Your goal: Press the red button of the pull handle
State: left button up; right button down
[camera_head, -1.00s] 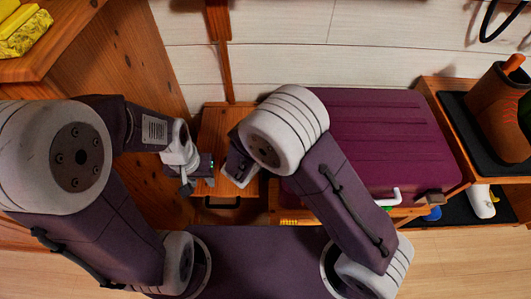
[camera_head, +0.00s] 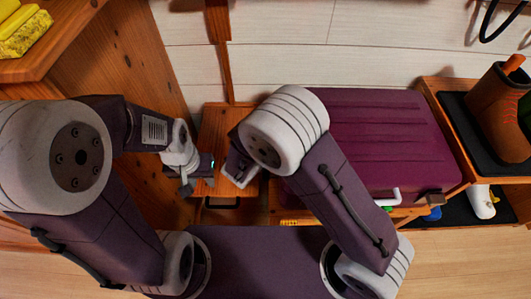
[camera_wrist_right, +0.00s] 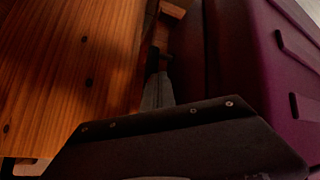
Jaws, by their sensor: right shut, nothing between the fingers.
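The purple suitcase (camera_head: 395,140) lies on a wooden bench at centre right in the head view. No red button can be made out, and I cannot tell which part is the pull handle. My right arm covers the suitcase's left part. My right gripper (camera_wrist_right: 158,92) is shut and empty in the right wrist view, between a wooden surface and the purple suitcase side (camera_wrist_right: 270,80). In the head view it is mostly hidden under its arm. My left gripper (camera_head: 198,184) is left of the suitcase, over wood; its jaw opening is unclear.
A wooden cabinet (camera_head: 110,50) with yellow items stands at the left. A small wooden drawer unit (camera_head: 215,125) is between it and the suitcase. A rack with brown boots (camera_head: 495,112) and a white bottle (camera_head: 481,200) stands at the right. Floor is clear at the lower right.

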dwell(0.3)
jog(key=shift+f+b, duration=0.3)
jog(key=shift+f, duration=0.15)
jog(key=shift+f, duration=0.3)
dwell(0.4)
jog(key=shift+r+p, duration=0.55)
jog(key=shift+r, duration=0.25)
jog(key=shift+r, duration=0.1)
notch_tip(320, 180, up, 6)
jog(key=p, duration=0.5)
jog(key=shift+p, duration=0.4)
